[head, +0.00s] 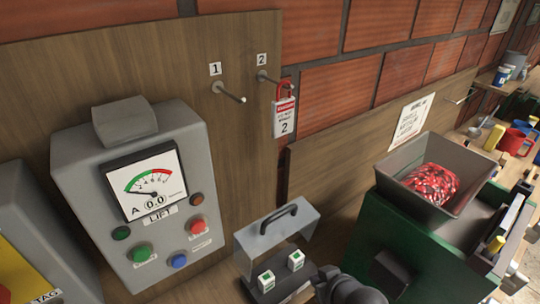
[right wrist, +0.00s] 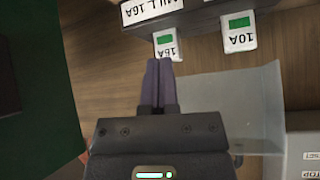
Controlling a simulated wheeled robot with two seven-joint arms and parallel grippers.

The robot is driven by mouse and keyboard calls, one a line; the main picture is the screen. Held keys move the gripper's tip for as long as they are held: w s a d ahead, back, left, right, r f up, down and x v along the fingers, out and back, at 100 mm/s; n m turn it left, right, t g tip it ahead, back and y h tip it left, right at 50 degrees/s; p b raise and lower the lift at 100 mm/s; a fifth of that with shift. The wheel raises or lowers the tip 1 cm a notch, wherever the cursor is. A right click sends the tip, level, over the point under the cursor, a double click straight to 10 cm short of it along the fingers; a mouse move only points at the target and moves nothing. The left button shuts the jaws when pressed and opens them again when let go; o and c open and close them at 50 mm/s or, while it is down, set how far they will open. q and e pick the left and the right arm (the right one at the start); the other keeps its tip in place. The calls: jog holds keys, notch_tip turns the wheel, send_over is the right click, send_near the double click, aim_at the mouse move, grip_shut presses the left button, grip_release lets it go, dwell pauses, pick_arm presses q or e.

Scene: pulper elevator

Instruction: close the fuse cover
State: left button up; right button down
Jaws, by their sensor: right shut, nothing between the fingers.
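The fuse cover (head: 262,243) is a grey see-through lid with a black handle (head: 279,220). It stands raised above the fuse base, so two white fuses with green windows (head: 266,281) (head: 295,260) are exposed. In the right wrist view the cover (right wrist: 235,98) is a pale translucent panel right of my fingers, and the fuses read 16A (right wrist: 166,46) and 10A (right wrist: 239,32). My right gripper (right wrist: 158,65) is shut and empty, its tips close to the 16A fuse; I cannot tell whether they touch. In the head view it is beside the fuse base, largely hidden by its own wrist. My left gripper is not in view.
The grey LIFT control box (head: 205,150) with meter and buttons is left of the fuses. A red padlock with tag (head: 284,115) hangs on peg 2. A green machine (head: 385,215) with a hopper (head: 405,157) of red fruit stands to the right.

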jog(key=n+t+y+p, duration=0.1)
jog(key=y+p, duration=0.1)
jog(key=p, duration=0.1)
send_near(278, 214)
jog(key=w+f, duration=0.1)
jog(key=f, duration=0.1)
jog(key=w+d+f, duration=0.1)
jog(key=f, duration=0.2)
jog(key=w+d+f, duration=0.1)
jog(key=f, duration=0.1)
jog(key=shift+w+f, duration=0.1)
jog(key=shift+f, duration=0.05)
jog(key=a+r+n+y+p, duration=0.2)
jog(key=a+r+p, duration=0.1)
jog(key=r, duration=0.8)
jog(key=shift+t, duration=0.3)
jog(key=x, duration=0.4)
jog(key=b+x, duration=0.1)
jog(key=x, duration=0.4)
jog(key=shift+a+f, duration=0.1)
jog(key=shift+f, duration=0.3)
jog(key=shift+s+d+f+h+p, duration=0.3)
jog(key=shift+s+d+f+p, duration=0.4)
jog(key=shift+s+f, duration=0.4)
jog(key=shift+s+d+f, duration=0.2)
jog(key=shift+f, duration=0.05)
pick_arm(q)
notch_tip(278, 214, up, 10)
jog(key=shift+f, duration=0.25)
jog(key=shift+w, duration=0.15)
